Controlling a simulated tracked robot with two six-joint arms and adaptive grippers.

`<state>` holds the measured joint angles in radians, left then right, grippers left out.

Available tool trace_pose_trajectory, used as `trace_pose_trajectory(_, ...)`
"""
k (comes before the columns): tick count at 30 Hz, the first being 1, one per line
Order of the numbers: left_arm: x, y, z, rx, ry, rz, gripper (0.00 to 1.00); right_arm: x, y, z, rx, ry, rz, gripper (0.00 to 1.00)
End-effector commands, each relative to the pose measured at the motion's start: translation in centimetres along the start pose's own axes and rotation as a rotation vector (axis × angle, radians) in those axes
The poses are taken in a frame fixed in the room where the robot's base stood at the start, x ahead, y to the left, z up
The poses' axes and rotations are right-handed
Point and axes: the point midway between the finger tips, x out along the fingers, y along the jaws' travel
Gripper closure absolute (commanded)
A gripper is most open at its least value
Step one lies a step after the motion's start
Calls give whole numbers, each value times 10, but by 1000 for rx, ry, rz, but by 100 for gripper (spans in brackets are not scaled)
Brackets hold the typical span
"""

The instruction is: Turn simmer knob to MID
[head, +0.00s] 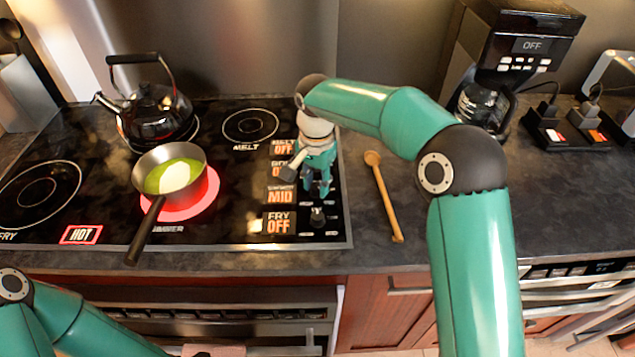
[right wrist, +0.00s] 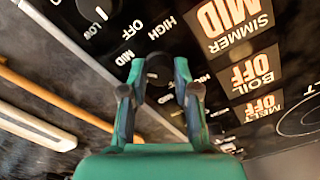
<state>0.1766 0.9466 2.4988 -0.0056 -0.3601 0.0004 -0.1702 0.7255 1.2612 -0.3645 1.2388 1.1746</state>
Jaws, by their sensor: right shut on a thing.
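The simmer display (head: 280,195) on the stovetop's right-hand panel reads MID; the same simmer display (right wrist: 235,25) reads MID in the right wrist view. My right gripper (head: 318,190) reaches down over the knob column beside this display. In the right wrist view its two fingers (right wrist: 160,72) are shut around a dark simmer knob (right wrist: 158,78), one on each side. The head view hides most of that knob behind the gripper. The simmer burner (head: 208,198) glows red under a pan (head: 170,165) of green liquid with a pale patch. My left gripper is out of view; only its arm shows.
The fry knob (head: 318,217) stands just nearer the front edge, beside the fry display (head: 279,223), which reads OFF. A black kettle (head: 150,112) stands at the back left. A wooden spoon (head: 385,205) lies right of the stove. A coffee maker (head: 520,45) stands behind right.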

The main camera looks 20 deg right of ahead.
Motion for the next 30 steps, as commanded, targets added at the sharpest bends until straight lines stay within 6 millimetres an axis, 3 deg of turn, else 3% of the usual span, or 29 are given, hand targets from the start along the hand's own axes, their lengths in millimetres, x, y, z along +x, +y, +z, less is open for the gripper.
trace_pose_trajectory(15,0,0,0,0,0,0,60,-2,0,-2,23,6,-3,100)
trace_pose_trajectory(16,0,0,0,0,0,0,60,-2,0,-2,23,6,-3,67)
trace_pose_trajectory(20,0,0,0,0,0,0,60,-1,0,-1,23,4,-2,45)
trace_pose_trajectory(30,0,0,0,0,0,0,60,-2,-1,0,21,2,-1,45)
